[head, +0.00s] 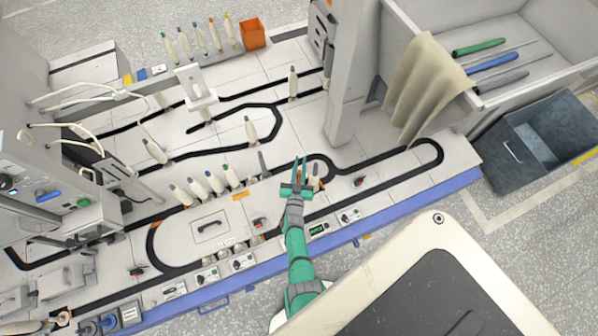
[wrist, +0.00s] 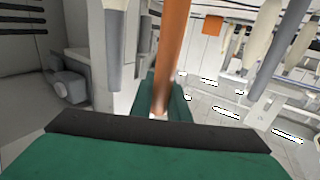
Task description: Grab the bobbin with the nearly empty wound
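A slim orange-brown bobbin shaft (wrist: 173,50) stands in the wrist view, looking thin and bare with little or no thread visible. It crosses in front of the green finger part of my gripper (wrist: 163,97). In the head view my green gripper (head: 300,166) is over the table's middle, with a bit of orange showing between its close-set fingers. I cannot tell whether the fingers touch the shaft. A full cream bobbin (head: 316,177) stands just right of the fingers. A thin grey bobbin (head: 262,163) stands to their left.
Several cream bobbins (head: 215,182) stand in a row to the left, and more stand farther back (head: 250,129). A grey post (head: 350,80) rises behind right of my gripper. An orange box (head: 252,33) sits at the back. A blue-grey bin (head: 540,140) is at right.

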